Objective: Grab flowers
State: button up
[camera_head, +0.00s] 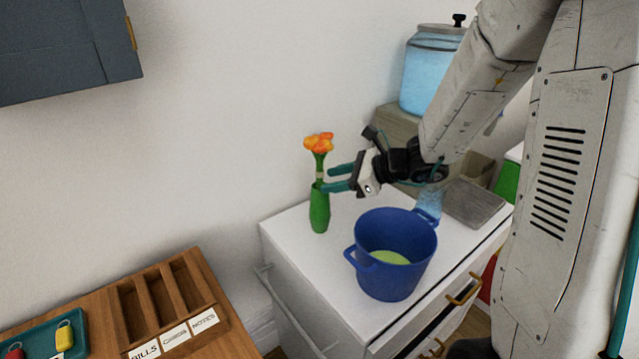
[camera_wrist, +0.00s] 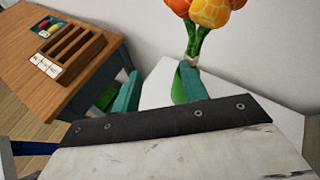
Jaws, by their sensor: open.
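Orange flowers (camera_head: 319,143) with green stems stand upright in a green vase (camera_head: 319,211) on the white cabinet top. The flowers also show large in the wrist view (camera_wrist: 207,10), at the top, with a pale band around the stems. My gripper (camera_head: 334,179) is open, with teal fingers pointing left at the stems and vase mouth. In the wrist view the stems are beside the right finger, which overlaps them; I cannot tell whether they touch. Part of the green vase shows low between the fingers (camera_wrist: 107,98).
A blue bucket (camera_head: 368,225) with something green inside stands in front of my gripper. A blue glass dispenser (camera_head: 425,80) and a grey slab (camera_head: 474,203) are behind right. A wooden desk with an organizer (camera_head: 163,306) and teal tray (camera_head: 38,345) is lower left.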

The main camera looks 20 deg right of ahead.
aim_at(323, 169)
jog(key=w+m, duration=0.1)
jog(key=w+d+m+t, duration=0.1)
jog(key=w+m+t+h, duration=0.1)
jog(key=shift+d+r+m, duration=0.3)
jog(key=shift+d+r, duration=0.1)
jog(key=shift+w+a+f, duration=0.15)
jog(key=shift+w, duration=0.2)
jog(key=x, duration=0.7)
jog(key=shift+f, duration=0.1)
grip_shut()
